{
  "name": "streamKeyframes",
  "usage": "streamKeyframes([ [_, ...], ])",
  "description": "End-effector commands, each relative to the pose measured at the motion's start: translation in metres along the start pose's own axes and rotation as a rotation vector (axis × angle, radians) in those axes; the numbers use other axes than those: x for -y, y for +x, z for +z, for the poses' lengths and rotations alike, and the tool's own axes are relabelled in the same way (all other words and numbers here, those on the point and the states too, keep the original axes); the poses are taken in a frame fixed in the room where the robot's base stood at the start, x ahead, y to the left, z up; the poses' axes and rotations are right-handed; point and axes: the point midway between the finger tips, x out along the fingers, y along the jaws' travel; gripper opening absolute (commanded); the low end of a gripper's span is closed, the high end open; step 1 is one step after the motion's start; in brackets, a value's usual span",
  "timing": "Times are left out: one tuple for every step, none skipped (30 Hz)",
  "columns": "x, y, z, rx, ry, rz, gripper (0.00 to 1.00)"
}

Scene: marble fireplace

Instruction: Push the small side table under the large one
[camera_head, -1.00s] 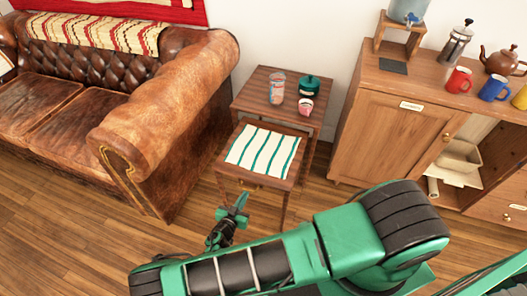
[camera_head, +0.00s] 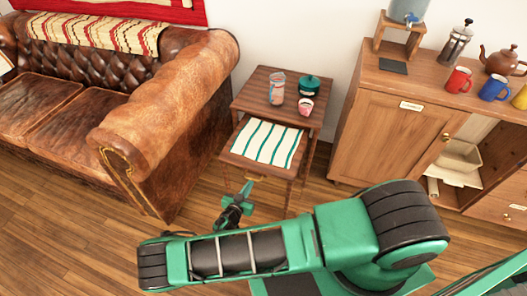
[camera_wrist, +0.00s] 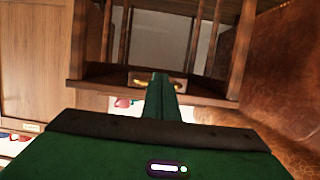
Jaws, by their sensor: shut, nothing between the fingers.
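The large side table (camera_head: 258,82) is dark wood and stands against the wall between the sofa and the cabinet. The small side table (camera_head: 236,160) is lower, with a striped cloth (camera_head: 268,142) on top. Its back part is under the large table and its front part sticks out. My gripper (camera_head: 245,189) is shut and empty, low in front of the small table's front. In the wrist view, my shut fingers (camera_wrist: 161,92) point at that front (camera_wrist: 205,96), close to the brass handle (camera_wrist: 150,83). I cannot tell whether they touch it.
A glass (camera_head: 277,88), a green pot (camera_head: 309,86) and a small pink-and-white cup (camera_head: 305,106) stand on the large table. The leather sofa (camera_head: 165,115) is close on the left. The wooden cabinet (camera_head: 385,125) stands on the right, with a floor gap between.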

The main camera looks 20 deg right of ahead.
Motion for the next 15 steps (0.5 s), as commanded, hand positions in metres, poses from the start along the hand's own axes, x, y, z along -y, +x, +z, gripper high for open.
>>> streamKeyframes([
  [-0.001,0.005,-0.002,-0.003,0.0,0.003,0.0],
  [-0.002,0.007,-0.003,-0.003,0.001,0.003,0.0],
  [-0.002,0.009,-0.004,-0.003,0.001,0.003,0.0],
  [-0.001,0.011,-0.004,-0.003,0.001,0.002,0.0],
  [-0.001,0.012,-0.004,-0.003,0.001,0.002,0.0],
  [-0.001,0.014,-0.005,-0.003,0.0,0.002,0.0],
  [-0.001,0.016,-0.006,-0.003,0.0,0.002,0.0],
  [-0.001,0.018,-0.006,-0.003,0.0,0.003,0.0],
  [-0.001,0.02,-0.007,-0.003,0.0,0.003,0.0],
  [-0.001,0.022,-0.007,-0.003,0.0,0.003,0.0],
  [-0.001,0.024,-0.008,-0.003,0.0,0.003,0.0],
  [-0.001,0.026,-0.009,-0.003,0.0,0.002,0.0],
  [-0.001,0.028,-0.009,-0.003,0.0,0.002,0.0],
  [-0.001,0.029,-0.01,-0.003,0.0,0.001,0.0],
  [-0.001,0.032,-0.01,-0.003,0.0,0.001,0.0],
])
